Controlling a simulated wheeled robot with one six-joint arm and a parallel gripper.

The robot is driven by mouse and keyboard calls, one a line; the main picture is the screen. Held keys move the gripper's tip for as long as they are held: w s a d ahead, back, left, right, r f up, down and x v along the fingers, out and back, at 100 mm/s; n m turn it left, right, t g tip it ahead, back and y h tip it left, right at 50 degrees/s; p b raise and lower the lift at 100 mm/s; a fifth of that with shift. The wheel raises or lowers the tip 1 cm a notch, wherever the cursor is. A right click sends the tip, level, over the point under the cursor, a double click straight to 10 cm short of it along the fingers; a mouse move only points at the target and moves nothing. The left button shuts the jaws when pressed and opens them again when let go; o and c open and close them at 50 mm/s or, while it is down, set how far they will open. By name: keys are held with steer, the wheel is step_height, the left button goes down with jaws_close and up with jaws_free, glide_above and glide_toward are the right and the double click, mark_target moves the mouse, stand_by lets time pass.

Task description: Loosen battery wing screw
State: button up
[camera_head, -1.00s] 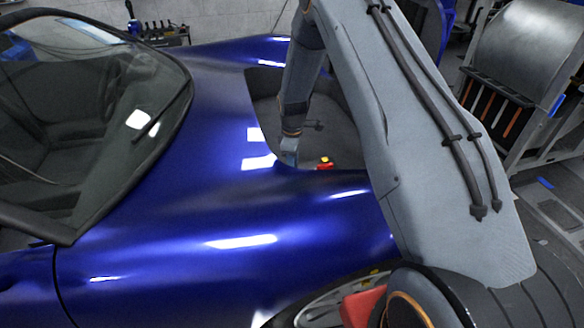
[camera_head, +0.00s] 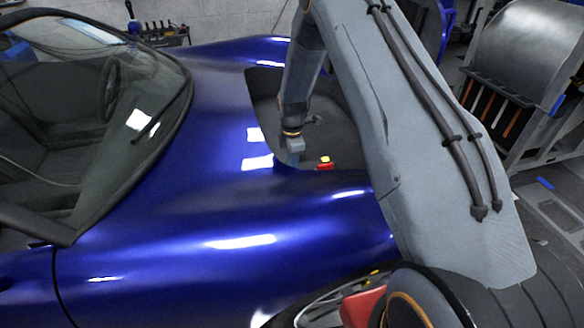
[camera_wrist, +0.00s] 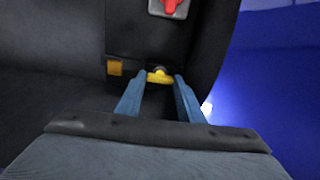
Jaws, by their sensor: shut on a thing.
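The yellow wing screw (camera_wrist: 159,77) sits on the dark battery area in the wrist view, between the tips of my gripper (camera_wrist: 160,80). The two blue fingers are shut on the screw, one on each side. In the head view my gripper (camera_head: 291,160) reaches down into the open front compartment of the blue car. There the screw and the fingertips are hidden behind the compartment's near edge.
A red switch on a grey plate (camera_wrist: 169,6) lies just beyond the screw. A yellow-brown block (camera_wrist: 115,68) is to its left. The blue car body (camera_head: 230,210) surrounds the compartment (camera_head: 340,135) closely. A tool rack (camera_head: 495,105) stands at the right.

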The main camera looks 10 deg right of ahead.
steer(key=o, duration=1.1)
steer(key=shift+c, duration=0.2)
steer(key=shift+r, duration=3.95)
